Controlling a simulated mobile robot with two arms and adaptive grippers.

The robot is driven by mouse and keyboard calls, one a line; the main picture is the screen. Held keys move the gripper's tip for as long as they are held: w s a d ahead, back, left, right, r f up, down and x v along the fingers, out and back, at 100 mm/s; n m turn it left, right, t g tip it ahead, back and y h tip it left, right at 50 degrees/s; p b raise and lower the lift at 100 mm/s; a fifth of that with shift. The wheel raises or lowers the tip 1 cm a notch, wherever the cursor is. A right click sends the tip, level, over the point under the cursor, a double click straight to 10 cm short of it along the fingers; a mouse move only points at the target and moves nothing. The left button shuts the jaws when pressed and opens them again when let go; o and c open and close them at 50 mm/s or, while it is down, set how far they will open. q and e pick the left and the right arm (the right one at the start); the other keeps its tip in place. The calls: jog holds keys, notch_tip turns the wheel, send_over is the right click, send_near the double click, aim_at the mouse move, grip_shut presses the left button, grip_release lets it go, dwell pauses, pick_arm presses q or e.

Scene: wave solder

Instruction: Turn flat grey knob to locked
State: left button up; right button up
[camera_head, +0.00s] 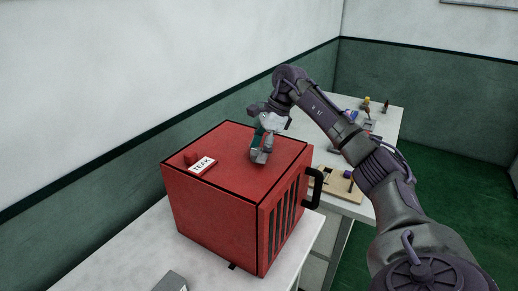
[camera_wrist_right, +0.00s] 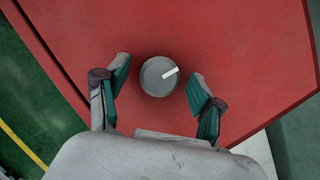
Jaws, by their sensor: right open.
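The flat grey knob (camera_wrist_right: 157,78) shows in the right wrist view as a round grey disc with a white pointer line, on a red surface. The pointer is toward the upper right in that view. My right gripper (camera_wrist_right: 157,88) is open, with one green-padded finger on each side of the knob and a visible gap to each. My left gripper is not in view.
A white label reading "TEAK" (camera_head: 202,165) and a small red part (camera_head: 191,158) are on the box top at left. A black handle (camera_head: 316,188) sticks out at the right. A white table (camera_head: 385,112) behind holds a wooden board (camera_head: 340,184) and small items.

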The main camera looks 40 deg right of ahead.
jog(key=c, duration=1.1)
jog(key=shift+m, duration=0.3)
jog(key=m+t+h, duration=0.1)
jog(key=m, duration=0.2)
jog(key=shift+s+a+m, duration=0.1)
jog(key=shift+s+m, duration=0.05)
jog(key=shift+m, duration=0.25)
jog(key=m, duration=0.2)
jog(key=m+t+h, duration=0.1)
jog(key=m, duration=0.1)
jog(key=shift+a+m+h, duration=0.1)
jog(key=shift+m+h, duration=0.2)
jog(key=m, duration=0.2)
jog(key=m+h, duration=0.1)
jog(key=m, duration=0.1)
jog(key=shift+a+h, duration=0.1)
jog(key=shift+h, duration=0.2)
jog(key=shift+a+m+h, duration=0.1)
jog(key=shift+m+h, duration=0.7)
jog(key=shift+m, duration=1.6)
